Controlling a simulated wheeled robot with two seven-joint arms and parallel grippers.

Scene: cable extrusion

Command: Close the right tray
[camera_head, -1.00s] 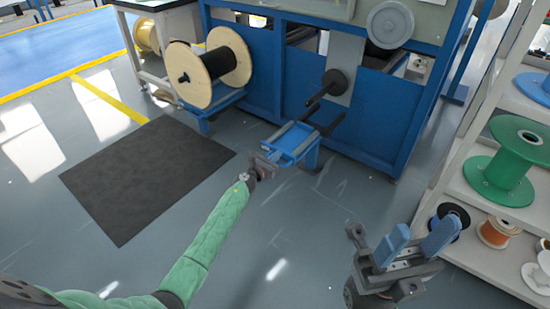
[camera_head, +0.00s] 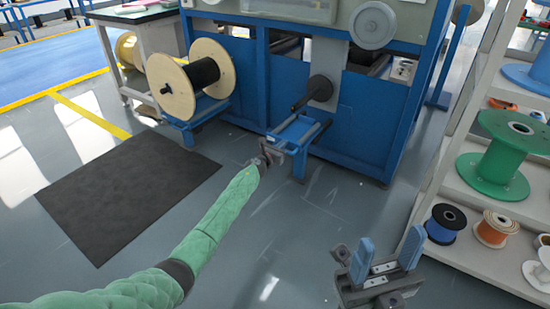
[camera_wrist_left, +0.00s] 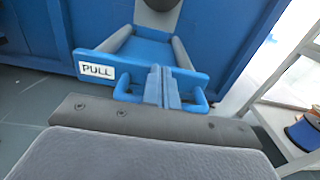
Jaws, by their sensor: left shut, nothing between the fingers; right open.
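The right tray (camera_head: 298,130) is a blue slide-like tray sticking out of the blue machine, below a dark spindle. In the left wrist view its front panel (camera_wrist_left: 135,67) carries a white PULL label (camera_wrist_left: 96,71) and a blue handle at the right. My left gripper (camera_head: 262,161) is shut and empty at the tray's front. In the left wrist view its fingertips (camera_wrist_left: 162,72) overlap the panel near the handle; I cannot tell whether they touch it. My right gripper (camera_head: 387,250) is open and empty over the floor at lower right.
The blue machine (camera_head: 355,135) stands behind the tray. A spool with black cable (camera_head: 190,78) sits on its left side. A white shelf (camera_head: 500,240) with several spools stands at the right. A dark mat (camera_head: 130,195) lies on the floor at left. The middle floor is clear.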

